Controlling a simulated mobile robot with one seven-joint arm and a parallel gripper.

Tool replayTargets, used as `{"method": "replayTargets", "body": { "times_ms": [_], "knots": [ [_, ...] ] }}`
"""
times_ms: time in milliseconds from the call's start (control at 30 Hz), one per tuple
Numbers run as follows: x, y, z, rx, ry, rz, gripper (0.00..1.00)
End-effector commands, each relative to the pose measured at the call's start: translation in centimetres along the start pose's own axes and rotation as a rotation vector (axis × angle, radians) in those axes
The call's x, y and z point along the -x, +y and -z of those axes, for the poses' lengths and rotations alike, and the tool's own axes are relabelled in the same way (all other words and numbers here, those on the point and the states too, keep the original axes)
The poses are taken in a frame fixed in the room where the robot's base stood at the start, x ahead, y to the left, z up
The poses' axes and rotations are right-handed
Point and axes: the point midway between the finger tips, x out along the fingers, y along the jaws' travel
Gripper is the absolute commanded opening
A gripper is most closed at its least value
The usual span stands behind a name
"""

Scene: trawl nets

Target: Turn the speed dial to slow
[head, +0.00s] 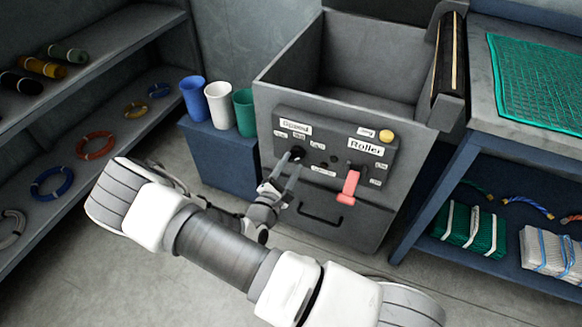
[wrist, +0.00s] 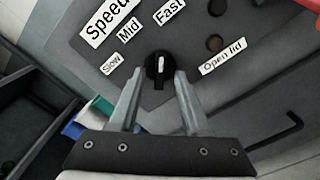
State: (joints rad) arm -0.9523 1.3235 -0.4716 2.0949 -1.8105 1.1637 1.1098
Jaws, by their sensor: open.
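The speed dial (wrist: 155,72) is a small black knob with a white mark on the grey panel, and in the wrist view the mark points roughly up, closer to the Fast label (wrist: 169,10) than to the Slow label (wrist: 111,62). The Mid label (wrist: 128,33) lies between those two. In the head view the dial (head: 298,152) sits below the Speed sign (head: 295,126). My gripper (wrist: 160,75) is open, its fingertips on either side of the dial's lower part. I cannot tell whether they touch it. In the head view my gripper (head: 284,172) is just below the dial.
Right of the dial are a red lever (head: 349,186), a yellow button (head: 386,136) and the Open lid label (wrist: 222,57). A black handle (head: 320,217) is below the panel. Blue (head: 194,99), white (head: 219,106) and green (head: 244,112) cups stand to the left on a blue box.

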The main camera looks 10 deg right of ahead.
Motion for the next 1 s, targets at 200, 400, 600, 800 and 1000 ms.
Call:
{"method": "replayTargets", "body": {
  "times_ms": [200, 400, 600, 800, 1000],
  "knots": [
    [-0.54, 0.02, -0.01, 0.000, 0.001, 0.000, 0.47],
    [-0.50, 0.03, -0.01, 0.000, 0.001, 0.000, 0.37],
    [-0.49, 0.03, -0.01, 0.000, 0.000, 0.000, 0.01],
    [-0.48, 0.04, -0.01, 0.000, 0.000, 0.000, 0.00],
    [-0.47, 0.09, -0.05, 0.009, 0.000, 0.000, 0.00]
  ]
}}
